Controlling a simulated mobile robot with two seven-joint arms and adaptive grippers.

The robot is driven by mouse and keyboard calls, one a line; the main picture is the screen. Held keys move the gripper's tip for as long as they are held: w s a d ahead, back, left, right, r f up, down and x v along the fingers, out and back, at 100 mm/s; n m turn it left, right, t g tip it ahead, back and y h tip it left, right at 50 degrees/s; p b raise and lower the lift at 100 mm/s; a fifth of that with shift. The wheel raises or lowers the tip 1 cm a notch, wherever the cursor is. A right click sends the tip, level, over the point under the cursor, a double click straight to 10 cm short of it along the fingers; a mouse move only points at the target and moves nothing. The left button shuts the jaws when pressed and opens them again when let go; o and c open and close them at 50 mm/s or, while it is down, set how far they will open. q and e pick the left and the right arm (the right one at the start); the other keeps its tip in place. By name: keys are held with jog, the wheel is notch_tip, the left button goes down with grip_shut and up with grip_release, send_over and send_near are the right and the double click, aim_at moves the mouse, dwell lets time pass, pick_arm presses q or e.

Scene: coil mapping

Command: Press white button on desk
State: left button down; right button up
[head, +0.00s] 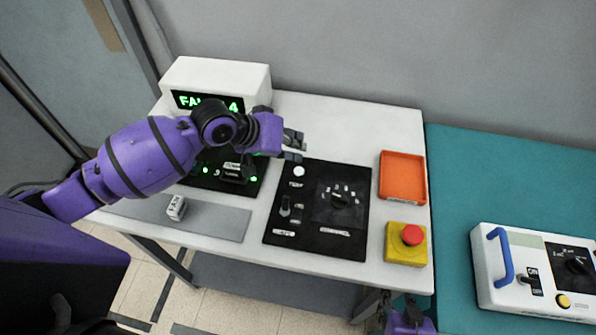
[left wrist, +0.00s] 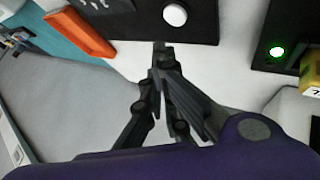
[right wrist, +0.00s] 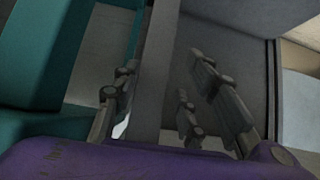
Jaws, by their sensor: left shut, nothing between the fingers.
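The white button (head: 299,171) is a small round disc near the top left of the black control panel (head: 277,222) on the desk. It also shows in the left wrist view (left wrist: 175,14), at the top. My left gripper (head: 297,147) is shut and empty, just behind the panel's far edge. In the left wrist view its closed fingertips (left wrist: 163,47) point at the button with a small gap seen between them. My right gripper (head: 386,303) is low at the desk's front edge. Its fingers stand apart and empty in the right wrist view (right wrist: 162,70).
A display box (head: 215,78) stands at the back left. An orange tray (head: 402,178) and a yellow box with a red button (head: 406,247) lie right of the panel. A switch and a knob (head: 340,198) are on the panel near the white button.

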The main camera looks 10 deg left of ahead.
pick_arm(q)
jog(key=shift+r, duration=0.6)
pick_arm(e)
jog(key=shift+w+r, duration=0.7)
jog(key=shift+w, duration=0.1)
pick_arm(q)
jog(key=shift+r, duration=0.7)
jog(key=shift+r, duration=0.1)
pick_arm(e)
jog(key=shift+a, duration=0.1)
